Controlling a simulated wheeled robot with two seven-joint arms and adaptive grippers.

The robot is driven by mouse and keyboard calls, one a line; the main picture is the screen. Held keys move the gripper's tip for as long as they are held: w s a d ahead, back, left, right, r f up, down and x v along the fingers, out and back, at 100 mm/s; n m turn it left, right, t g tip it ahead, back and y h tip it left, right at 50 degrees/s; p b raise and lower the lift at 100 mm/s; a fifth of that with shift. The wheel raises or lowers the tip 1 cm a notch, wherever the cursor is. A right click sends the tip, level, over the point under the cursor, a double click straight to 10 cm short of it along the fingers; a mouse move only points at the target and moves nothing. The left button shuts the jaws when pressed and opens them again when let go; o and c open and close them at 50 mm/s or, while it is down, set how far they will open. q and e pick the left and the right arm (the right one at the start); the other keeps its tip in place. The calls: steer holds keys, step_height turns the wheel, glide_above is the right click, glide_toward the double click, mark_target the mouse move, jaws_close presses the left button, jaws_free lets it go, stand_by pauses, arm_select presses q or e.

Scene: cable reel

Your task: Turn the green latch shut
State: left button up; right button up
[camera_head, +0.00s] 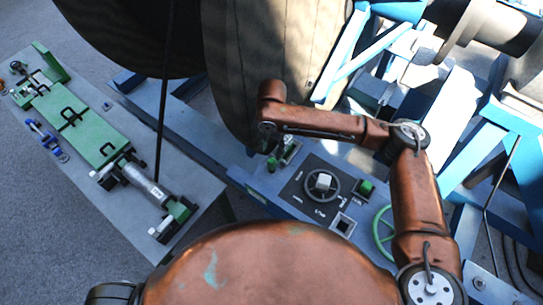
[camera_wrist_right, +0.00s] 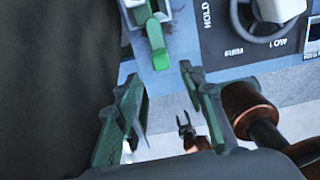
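The green latch (camera_wrist_right: 156,42) shows at the top of the right wrist view, a short green lever on a small pale mount on the panel. In the head view its mount (camera_head: 290,153) is left of and above the round dial, partly hidden by my right gripper (camera_head: 271,153). In the right wrist view my right gripper (camera_wrist_right: 161,78) has its two green fingers spread, with nothing between them. The latch is just beyond the fingertips and appears apart from them. A small dark pronged part beside copper low in that view may be my left gripper; I cannot be sure.
The control panel (camera_head: 270,185) carries a dial (camera_head: 322,184), a green button (camera_head: 366,187) and a green handwheel (camera_head: 383,228). A large dark reel (camera_head: 275,50) stands close beside my right gripper. A grey bench (camera_head: 60,190) with green tools is at left.

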mark_target(272, 160)
steer(key=shift+r, duration=1.95)
